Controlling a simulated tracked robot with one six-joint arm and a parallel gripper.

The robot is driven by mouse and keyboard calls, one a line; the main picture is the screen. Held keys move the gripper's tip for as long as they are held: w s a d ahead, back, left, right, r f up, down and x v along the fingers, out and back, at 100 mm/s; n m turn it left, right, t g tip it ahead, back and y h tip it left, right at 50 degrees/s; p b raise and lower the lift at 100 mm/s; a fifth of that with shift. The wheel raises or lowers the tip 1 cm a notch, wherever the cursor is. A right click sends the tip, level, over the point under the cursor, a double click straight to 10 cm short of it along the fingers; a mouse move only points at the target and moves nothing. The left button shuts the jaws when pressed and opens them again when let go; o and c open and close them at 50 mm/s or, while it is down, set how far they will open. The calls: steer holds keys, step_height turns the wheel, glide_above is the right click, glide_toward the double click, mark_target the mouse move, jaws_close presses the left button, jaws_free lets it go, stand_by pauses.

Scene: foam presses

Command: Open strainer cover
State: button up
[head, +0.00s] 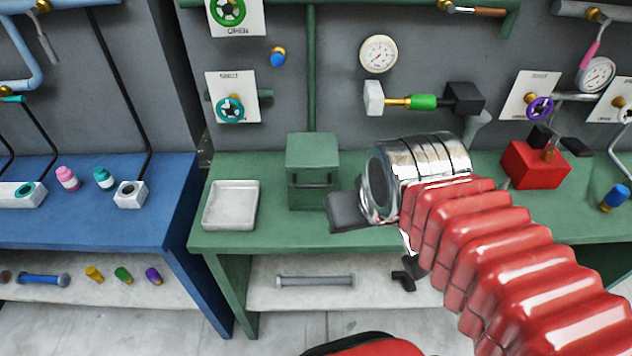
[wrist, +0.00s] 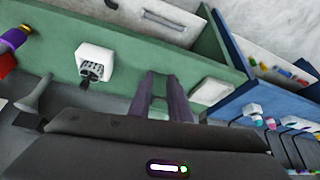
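A green box (head: 313,170) with a dark bar handle (head: 313,180) on its front stands on the green bench. It looks like the strainer with its cover, and no gap shows at its top. My gripper (head: 347,212), dark grey, is just right of the box's lower front in the head view. Contact with the handle does not show. In the wrist view my gripper's two fingers (wrist: 164,78) are apart, with green between them. I cannot tell whether that green is box or bench.
A white tray (head: 231,205) lies left of the box, also seen in the wrist view (wrist: 212,92). A horizontal valve with a green grip (head: 423,102) and a gauge (head: 379,54) are on the wall. A red box (head: 535,164) stands at right. A white block (wrist: 95,62) shows in the wrist view.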

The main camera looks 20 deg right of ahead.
steer(key=d+f+m+g, duration=0.2)
steer(key=d+f+m, duration=0.1)
steer(key=d+f, duration=0.25)
steer(key=m+t+y, duration=0.5)
steer(key=m+y, duration=0.5)
steer(key=y, duration=0.3)
glide_toward(323, 186)
steer(key=shift+v, duration=1.05)
steer(key=shift+f, duration=0.1)
steer(key=shift+x, duration=6.9)
